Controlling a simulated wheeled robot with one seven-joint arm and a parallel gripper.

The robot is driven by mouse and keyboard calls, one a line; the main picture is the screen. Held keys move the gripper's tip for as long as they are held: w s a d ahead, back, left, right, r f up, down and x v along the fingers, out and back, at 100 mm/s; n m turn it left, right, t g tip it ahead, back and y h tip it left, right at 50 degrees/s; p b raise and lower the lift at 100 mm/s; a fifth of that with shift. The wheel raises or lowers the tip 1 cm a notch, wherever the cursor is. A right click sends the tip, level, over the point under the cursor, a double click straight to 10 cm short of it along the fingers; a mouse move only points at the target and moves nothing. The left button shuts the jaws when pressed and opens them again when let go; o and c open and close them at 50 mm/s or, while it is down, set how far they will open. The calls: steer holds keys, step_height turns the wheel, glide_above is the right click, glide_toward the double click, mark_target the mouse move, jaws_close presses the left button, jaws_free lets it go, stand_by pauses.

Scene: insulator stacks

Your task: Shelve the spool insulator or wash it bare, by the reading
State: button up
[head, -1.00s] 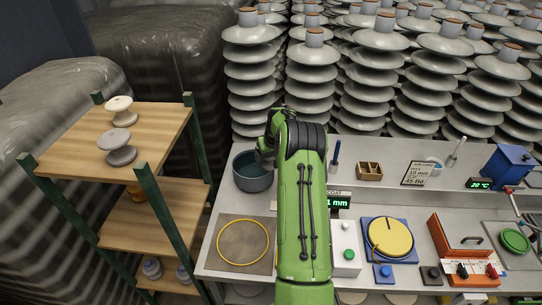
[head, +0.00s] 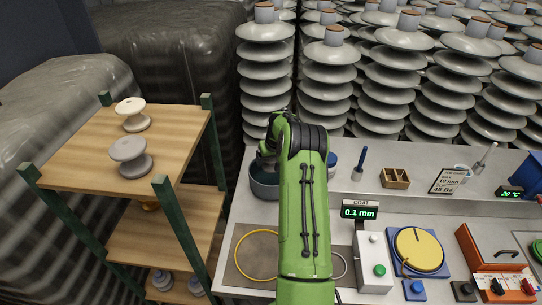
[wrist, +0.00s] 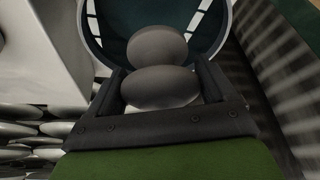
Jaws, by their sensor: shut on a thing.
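My gripper (wrist: 160,82) is shut on a dark grey spool insulator (wrist: 162,88), with one finger on each side of it in the wrist view. The spool is over or in the mouth of a round teal-grey basin (wrist: 105,45); I cannot tell how deep. In the head view my gripper (head: 266,158) is at the basin (head: 264,190), and the spool is hidden there. The coat gauge (head: 360,212) reads 0.1 mm. A wooden shelf rack (head: 75,150) stands at left. A cream spool (head: 132,114) and a grey spool (head: 130,157) stand on its top board.
A yellow ring (head: 238,254) lies on a brown mat. A yellow disc (head: 419,249), an orange box (head: 490,256), a small wooden box (head: 396,178) and a sign (head: 447,181) occupy the bench. Tall insulator stacks (head: 330,75) stand behind. The top board has bare room.

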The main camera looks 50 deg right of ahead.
steer(key=shift+f+b, duration=3.05)
steer(key=shift+f, duration=1.1)
steer(key=shift+r, duration=0.15)
stand_by(0.5)
steer(key=shift+r+p, duration=3)
steer(key=shift+r, duration=2.2)
